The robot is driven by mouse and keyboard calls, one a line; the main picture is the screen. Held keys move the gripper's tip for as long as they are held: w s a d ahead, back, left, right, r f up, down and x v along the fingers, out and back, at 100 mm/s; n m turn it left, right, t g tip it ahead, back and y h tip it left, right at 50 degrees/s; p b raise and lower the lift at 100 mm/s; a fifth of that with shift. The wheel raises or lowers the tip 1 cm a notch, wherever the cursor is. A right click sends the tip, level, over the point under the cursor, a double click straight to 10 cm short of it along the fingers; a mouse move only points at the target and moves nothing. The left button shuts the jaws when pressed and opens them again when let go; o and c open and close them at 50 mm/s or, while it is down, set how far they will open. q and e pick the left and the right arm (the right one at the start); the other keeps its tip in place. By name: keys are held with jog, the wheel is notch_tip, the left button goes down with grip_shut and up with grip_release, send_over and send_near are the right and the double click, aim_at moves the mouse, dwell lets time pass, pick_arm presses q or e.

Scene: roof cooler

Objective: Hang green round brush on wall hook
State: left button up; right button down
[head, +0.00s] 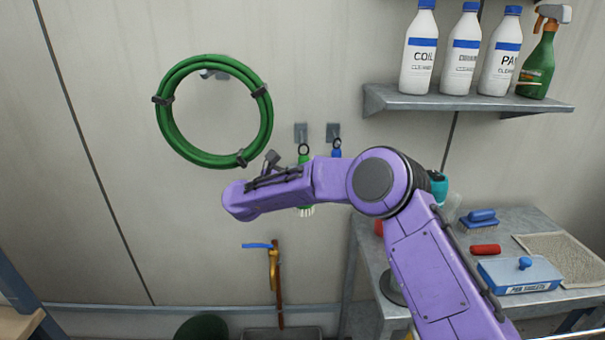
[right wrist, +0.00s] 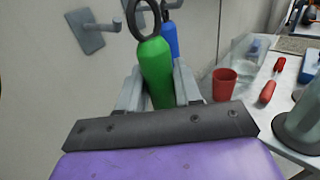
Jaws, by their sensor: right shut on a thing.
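The green round brush (right wrist: 155,72) is upright between the fingers of my right gripper (right wrist: 158,88), which is shut on its handle. Its dark ring stands at the top, to the right of the grey wall hook (right wrist: 88,32) in the wrist view, and looks apart from its peg. In the head view the green brush (head: 306,211) shows white bristles below my purple arm, its ring just below the left hook (head: 301,131); the arm hides much of the brush and the gripper. My left gripper is not in view.
A blue brush (head: 336,149) is at the right hook (head: 333,131), close beside the green one. A coiled green hose (head: 168,130) hangs at left. A shelf (head: 470,102) holds bottles. A workbench (head: 480,240) at right holds a red cup (right wrist: 224,84) and a blue box (head: 520,275).

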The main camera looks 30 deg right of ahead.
jog(key=w+d+f+b, duration=0.1)
jog(key=w+d+b, duration=0.2)
jog(key=w, duration=0.3)
jog(key=shift+w+d+f+b, duration=0.2)
jog(key=shift+w+d+b, duration=0.1)
jog(key=shift+d, duration=0.2)
dwell(0.4)
dwell(0.6)
